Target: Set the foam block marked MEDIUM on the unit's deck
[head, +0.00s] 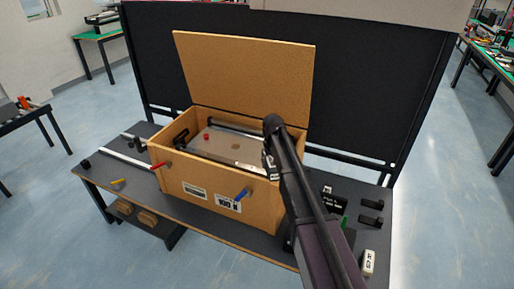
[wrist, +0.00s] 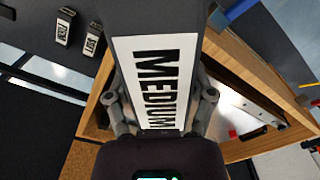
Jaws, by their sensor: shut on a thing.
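The foam block marked MEDIUM (wrist: 160,85) is dark with a white label and fills the middle of the wrist view. My gripper (wrist: 160,105) is shut on it, a finger on each side. In the head view my gripper (head: 270,160) is over the right part of an open wooden box (head: 180,185), with the block mostly hidden by my arm. The unit sits inside the box; its grey deck (head: 218,148) bears a red knob (head: 206,137) and a brown round mark. I cannot tell how high the block is above the box.
The box's lid (head: 245,75) stands up behind it. Red (head: 166,165) and blue (head: 242,194) handles stick out of its front. Two small labelled blocks (wrist: 65,25) (wrist: 94,40) stand on the dark table (head: 125,185). A black screen (head: 350,90) rises behind the table.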

